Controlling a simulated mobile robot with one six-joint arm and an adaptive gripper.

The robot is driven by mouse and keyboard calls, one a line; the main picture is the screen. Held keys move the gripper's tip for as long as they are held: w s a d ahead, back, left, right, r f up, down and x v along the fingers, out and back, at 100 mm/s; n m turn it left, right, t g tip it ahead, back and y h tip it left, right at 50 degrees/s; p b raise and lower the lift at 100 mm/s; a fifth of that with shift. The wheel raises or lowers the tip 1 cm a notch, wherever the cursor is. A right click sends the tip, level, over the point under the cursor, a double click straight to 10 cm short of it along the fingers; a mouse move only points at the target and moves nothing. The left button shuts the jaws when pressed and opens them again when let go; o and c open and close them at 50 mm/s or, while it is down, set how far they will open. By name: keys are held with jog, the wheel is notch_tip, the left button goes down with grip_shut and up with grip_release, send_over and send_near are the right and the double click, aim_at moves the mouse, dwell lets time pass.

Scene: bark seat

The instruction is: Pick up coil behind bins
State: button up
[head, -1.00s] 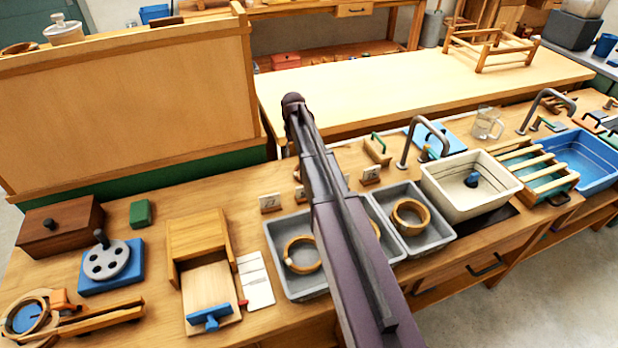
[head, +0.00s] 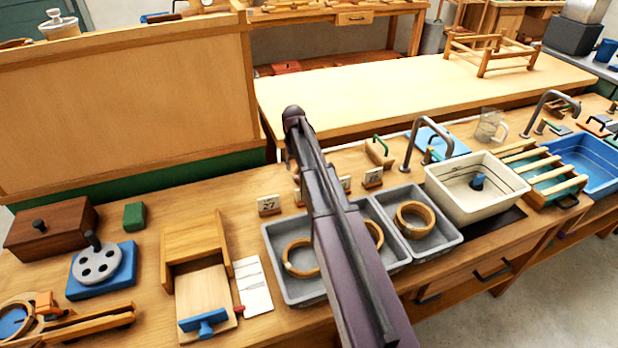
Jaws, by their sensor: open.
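Grey bins stand in a row on the bench: a left bin (head: 283,291), a middle bin (head: 398,257) partly behind my arm, and a right bin (head: 452,232). A tan coil lies in each: the left coil (head: 289,266), the middle coil (head: 377,236), mostly covered, and the right coil (head: 428,213). Small number cards, such as the left card (head: 268,206) and right card (head: 373,177), stand behind the bins. I make out no coil behind the bins; my dark arm covers part of that strip. My arm reaches over the bins, and my gripper cannot be made out.
A cream basin (head: 447,200) and grey tap (head: 411,146) stand right of the bins. A tall wooden panel (head: 130,110) rises at back left. A wooden stand (head: 193,243) and white sheet (head: 253,290) lie left of the bins.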

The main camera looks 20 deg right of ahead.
aim_at(296, 176)
jog(key=shift+f, duration=0.15)
jog(key=shift+s+f+b, duration=0.1)
jog(key=shift+f+b, duration=2.35)
jog(key=shift+b, duration=0.2)
grip_shut()
